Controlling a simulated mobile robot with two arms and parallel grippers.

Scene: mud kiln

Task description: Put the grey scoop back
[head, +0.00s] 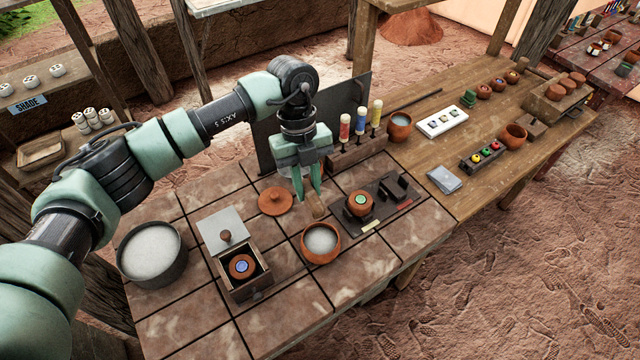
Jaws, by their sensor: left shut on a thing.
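My left gripper (308,196) points down over the tiled bench top, its green fingers shut on a small tan-brown piece (318,206). It looks like the handle of the grey scoop; I cannot make out a grey scoop head, which the fingers may hide. The gripper is just behind a terracotta bowl of white powder (321,256) and right of a round terracotta lid (275,202). My right gripper is not in view.
A dark tray (378,214) with a small pot (360,203) lies to the right. A rack (355,156) of coloured bottles stands behind. An open box (244,285) and a large dark basin (152,277) are at left. Bare tiles lie at the front.

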